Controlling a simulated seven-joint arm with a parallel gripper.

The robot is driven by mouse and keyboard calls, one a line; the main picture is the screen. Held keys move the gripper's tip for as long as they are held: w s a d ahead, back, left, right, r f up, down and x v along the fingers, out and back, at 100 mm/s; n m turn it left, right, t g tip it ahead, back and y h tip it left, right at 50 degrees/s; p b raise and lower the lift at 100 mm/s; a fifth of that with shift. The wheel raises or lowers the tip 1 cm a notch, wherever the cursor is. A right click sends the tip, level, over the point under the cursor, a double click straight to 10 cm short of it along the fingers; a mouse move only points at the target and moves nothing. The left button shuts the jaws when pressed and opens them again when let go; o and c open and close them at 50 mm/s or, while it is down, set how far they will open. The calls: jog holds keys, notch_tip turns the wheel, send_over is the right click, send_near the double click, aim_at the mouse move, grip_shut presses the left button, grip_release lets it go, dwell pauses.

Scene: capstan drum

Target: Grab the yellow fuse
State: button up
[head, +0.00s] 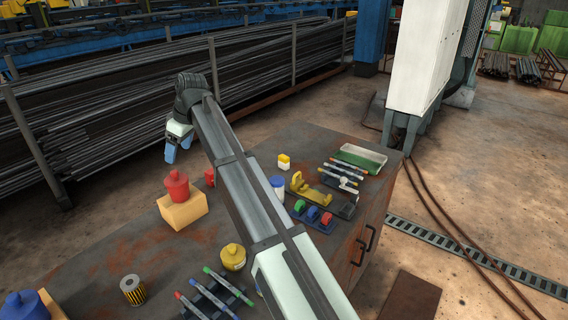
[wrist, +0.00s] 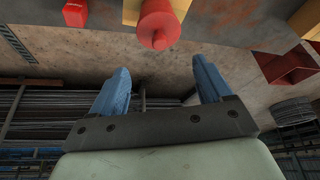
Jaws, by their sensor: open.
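A small yellow-and-white block (head: 284,161), which looks like the yellow fuse, stands upright near the table's far edge in the head view. I cannot make it out in the wrist view. My gripper (head: 171,152) hangs beyond the table's far left edge, well to the left of the block and apart from it. In the wrist view my gripper (wrist: 148,88) has its two blue fingers spread, with nothing between them.
A red canister (head: 176,186) on a yellow block and a small red block (head: 209,176) stand on the table (head: 130,246) near my gripper. My arm crosses above the table. A yellow pot (head: 233,257), a yellow clamp-like fixture (head: 308,190) and a green tray (head: 358,160) are also there.

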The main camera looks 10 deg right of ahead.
jog(key=c, duration=0.3)
jog(key=m+h, duration=0.3)
jog(key=m, duration=0.3)
send_near(284, 156)
jog(key=shift+w+a+f, duration=0.2)
jog(key=shift+f, duration=1.7)
jog(key=shift+w+a+f, duration=0.15)
jog(key=shift+w+f, duration=0.1)
jog(key=shift+f, duration=1.65)
jog(key=shift+w+a+f, duration=0.2)
jog(key=shift+f, duration=1.7)
